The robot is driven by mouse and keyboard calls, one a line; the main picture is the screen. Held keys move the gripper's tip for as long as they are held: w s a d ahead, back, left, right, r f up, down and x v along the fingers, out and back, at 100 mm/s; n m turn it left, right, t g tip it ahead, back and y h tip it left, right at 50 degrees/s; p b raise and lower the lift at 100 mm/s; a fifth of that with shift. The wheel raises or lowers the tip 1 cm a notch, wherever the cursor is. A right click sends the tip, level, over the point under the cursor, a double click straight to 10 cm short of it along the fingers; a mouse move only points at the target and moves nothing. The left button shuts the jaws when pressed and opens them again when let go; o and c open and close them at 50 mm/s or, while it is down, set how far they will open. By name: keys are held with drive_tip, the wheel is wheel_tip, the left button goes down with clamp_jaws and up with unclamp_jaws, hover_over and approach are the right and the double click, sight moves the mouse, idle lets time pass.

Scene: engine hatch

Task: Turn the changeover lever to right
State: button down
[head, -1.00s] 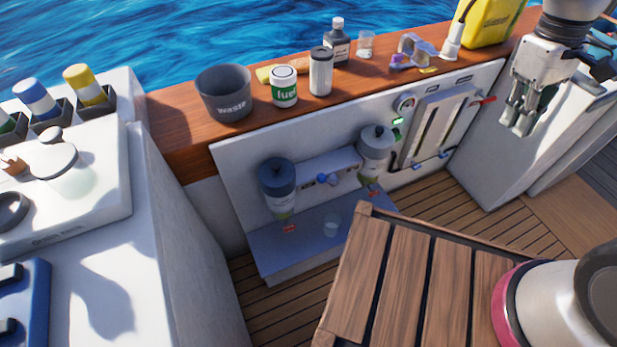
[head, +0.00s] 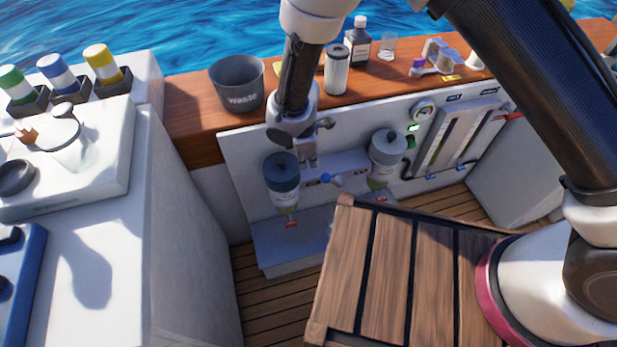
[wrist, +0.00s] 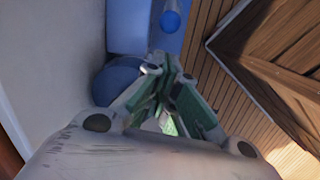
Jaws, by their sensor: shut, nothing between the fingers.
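The changeover lever (head: 328,179) is a small blue handle on the pale panel between two filter canisters. Its blue round end (wrist: 170,20) shows at the top of the wrist view, beyond my fingers. My gripper (head: 310,164) points down just above and left of the lever, by the left canister's top. Its fingers (wrist: 168,66) are shut with nothing between them and look apart from the lever. Which way the lever points is too small to tell.
A wooden ledge with a waste bin (head: 237,88) and a white cylinder (head: 338,70) runs above the panel. A slatted wooden table (head: 385,275) stands in front. A gauge (head: 424,110) and hoses lie right of the canisters. A white counter (head: 95,260) is at left.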

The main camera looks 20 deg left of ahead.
sight(333, 180)
wheel_tip(333, 180, down, 9)
drive_tip(key=w, duration=0.1)
drive_tip(key=shift+d+f, duration=0.2)
drive_tip(key=shift+d, duration=0.25)
drive_tip(key=shift+r, duration=0.1)
